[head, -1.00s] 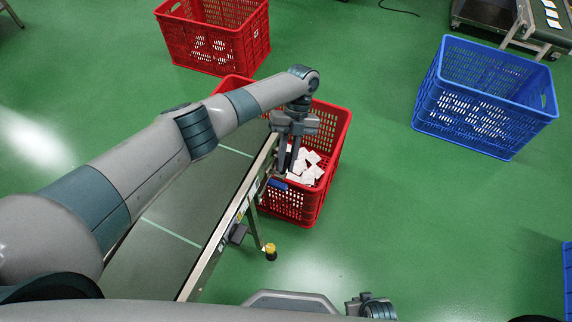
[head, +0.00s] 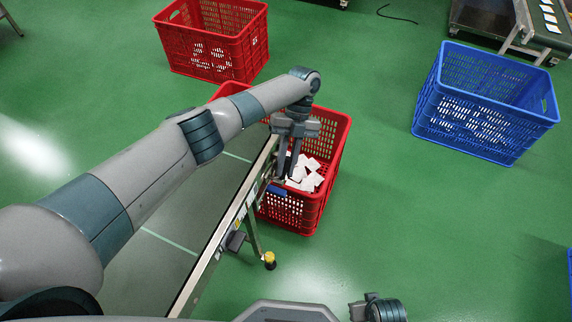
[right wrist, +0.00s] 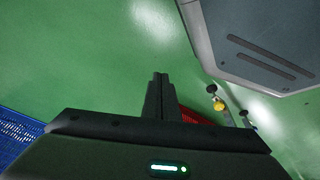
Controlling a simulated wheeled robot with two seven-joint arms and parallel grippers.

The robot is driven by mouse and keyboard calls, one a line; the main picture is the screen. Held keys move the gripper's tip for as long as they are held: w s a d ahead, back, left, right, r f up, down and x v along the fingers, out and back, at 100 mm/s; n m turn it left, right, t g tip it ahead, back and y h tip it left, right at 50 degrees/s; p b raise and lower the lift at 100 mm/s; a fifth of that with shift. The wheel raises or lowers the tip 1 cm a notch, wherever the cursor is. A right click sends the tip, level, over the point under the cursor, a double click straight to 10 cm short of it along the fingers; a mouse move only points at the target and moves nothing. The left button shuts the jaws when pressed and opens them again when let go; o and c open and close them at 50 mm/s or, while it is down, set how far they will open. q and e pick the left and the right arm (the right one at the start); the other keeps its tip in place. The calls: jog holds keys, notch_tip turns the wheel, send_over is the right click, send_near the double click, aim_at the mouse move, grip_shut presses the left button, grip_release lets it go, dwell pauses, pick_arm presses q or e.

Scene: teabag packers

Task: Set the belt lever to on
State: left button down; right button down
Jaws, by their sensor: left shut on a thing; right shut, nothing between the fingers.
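The conveyor belt (head: 150,262) runs from the lower left up to the middle in the head view. The lever's setting cannot be read. My right gripper (right wrist: 158,82) is shut and empty in the right wrist view, above the floor.
A red crate (head: 318,208) with white teabag packets (head: 306,174) stands at the belt's end. Another red crate (head: 213,48) stands behind, and a blue crate (head: 484,110) to the right. A second conveyor (head: 548,22) is at the far right. The floor between is clear.

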pick_arm(q)
jog(key=c, duration=1.7)
grip_release()
jog(key=shift+w+r, duration=0.1)
